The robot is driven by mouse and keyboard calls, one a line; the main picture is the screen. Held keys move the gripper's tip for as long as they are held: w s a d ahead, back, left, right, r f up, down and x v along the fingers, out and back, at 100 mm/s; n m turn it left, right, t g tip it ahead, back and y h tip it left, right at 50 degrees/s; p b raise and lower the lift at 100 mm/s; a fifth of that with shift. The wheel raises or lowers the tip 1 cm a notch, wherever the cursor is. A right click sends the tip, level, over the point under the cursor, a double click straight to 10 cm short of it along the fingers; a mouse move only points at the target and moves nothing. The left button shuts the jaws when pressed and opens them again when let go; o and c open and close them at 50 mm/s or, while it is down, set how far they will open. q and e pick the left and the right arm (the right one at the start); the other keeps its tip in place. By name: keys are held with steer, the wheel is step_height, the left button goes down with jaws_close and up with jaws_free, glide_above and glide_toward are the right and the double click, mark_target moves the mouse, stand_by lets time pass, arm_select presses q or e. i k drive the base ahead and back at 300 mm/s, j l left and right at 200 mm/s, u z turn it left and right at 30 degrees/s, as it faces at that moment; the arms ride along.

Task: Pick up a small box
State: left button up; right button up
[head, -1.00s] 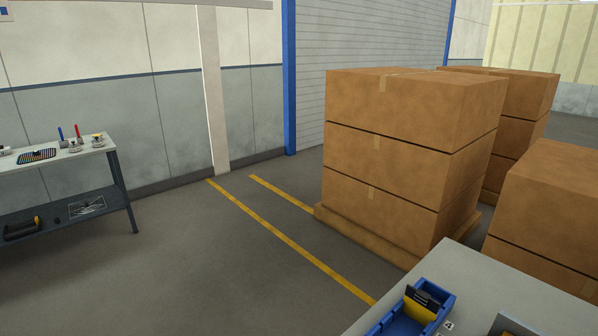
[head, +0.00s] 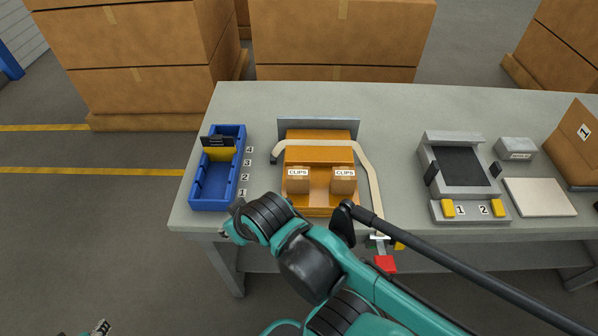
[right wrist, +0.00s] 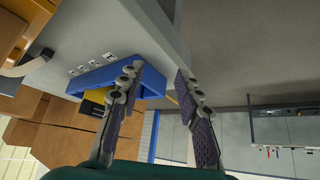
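Two small cardboard boxes labelled CLIPS, one left (head: 297,181) and one right (head: 343,181), stand side by side at the front of an orange-brown holder (head: 320,153) on the grey table. My right arm reaches in from the lower right in the head view. Its gripper (head: 233,222) is at the table's front edge, left of and below the boxes and near the blue bin, partly hidden by the wrist. In the right wrist view this gripper (right wrist: 158,76) is open with nothing between its fingers. A small grey tip (head: 98,329) at the bottom left looks like my left gripper, mostly cut off.
A blue bin (head: 212,187) with a yellow-and-black insert stands left, beside numbers 1 to 4. A pale strap (head: 372,180) runs over the holder. A grey fixture (head: 455,172), white plate (head: 540,197) and brown panel (head: 577,145) are right. A red item (head: 385,264) is at the front edge.

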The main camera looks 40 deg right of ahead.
mark_target(298, 178)
steer(key=l+z, duration=0.1)
steer(key=z, duration=1.45)
